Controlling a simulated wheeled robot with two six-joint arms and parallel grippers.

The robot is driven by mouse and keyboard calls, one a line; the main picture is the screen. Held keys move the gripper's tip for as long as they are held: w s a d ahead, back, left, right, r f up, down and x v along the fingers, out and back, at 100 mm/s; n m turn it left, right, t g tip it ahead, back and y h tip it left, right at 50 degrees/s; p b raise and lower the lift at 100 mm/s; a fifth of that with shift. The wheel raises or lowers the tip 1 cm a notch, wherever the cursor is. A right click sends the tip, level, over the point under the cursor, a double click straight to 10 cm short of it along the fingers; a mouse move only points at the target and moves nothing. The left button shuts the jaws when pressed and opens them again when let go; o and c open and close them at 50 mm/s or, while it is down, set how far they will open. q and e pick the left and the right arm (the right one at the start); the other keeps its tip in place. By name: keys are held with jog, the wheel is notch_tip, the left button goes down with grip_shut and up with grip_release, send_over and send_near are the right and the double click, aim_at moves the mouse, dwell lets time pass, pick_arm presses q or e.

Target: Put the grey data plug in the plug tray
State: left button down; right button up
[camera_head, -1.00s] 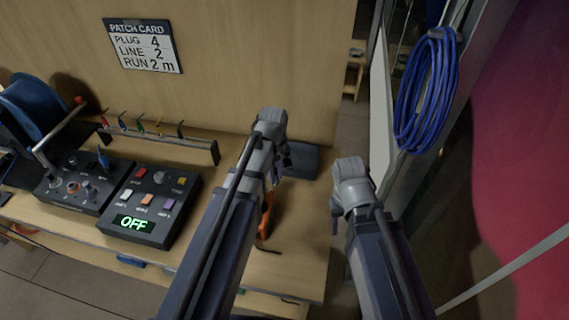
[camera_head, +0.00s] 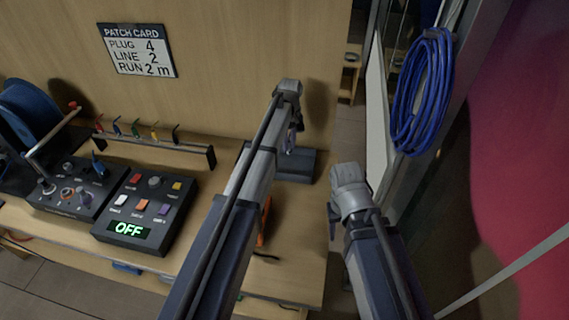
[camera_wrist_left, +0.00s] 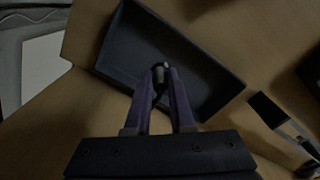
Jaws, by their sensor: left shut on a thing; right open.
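The plug tray (camera_head: 298,170) is a dark grey-blue open box on the bench, right of the consoles and partly hidden behind my left arm. In the left wrist view the tray (camera_wrist_left: 212,62) looks empty where its floor shows. My left gripper (camera_head: 291,142) points down over the tray. In the left wrist view its purple fingers (camera_wrist_left: 160,82) are shut on a small dark grey piece, the data plug (camera_wrist_left: 159,70), in front of the tray. Whether the plug touches the tray I cannot tell. My right gripper (camera_head: 335,218) is right of the bench, open, its fingers mostly hidden.
An orange item (camera_head: 265,222) lies on the bench, partly behind my left arm. A rack (camera_head: 155,143) with several coloured plugs and a button console (camera_head: 148,212) reading OFF stand left. A wooden wall (camera_head: 235,60) rises behind; blue cable (camera_head: 421,92) hangs right.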

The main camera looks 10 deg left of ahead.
pick_arm(q)
notch_tip(320, 180, down, 9)
jog(key=b, duration=0.8)
jog(key=shift+r, duration=0.1)
jog(key=c, duration=1.2)
grip_release()
jog(key=shift+f, duration=0.2)
jog(key=shift+c, duration=0.2)
jog(key=o, duration=0.5)
jog(key=shift+r, duration=0.1)
jog(key=shift+c, duration=0.2)
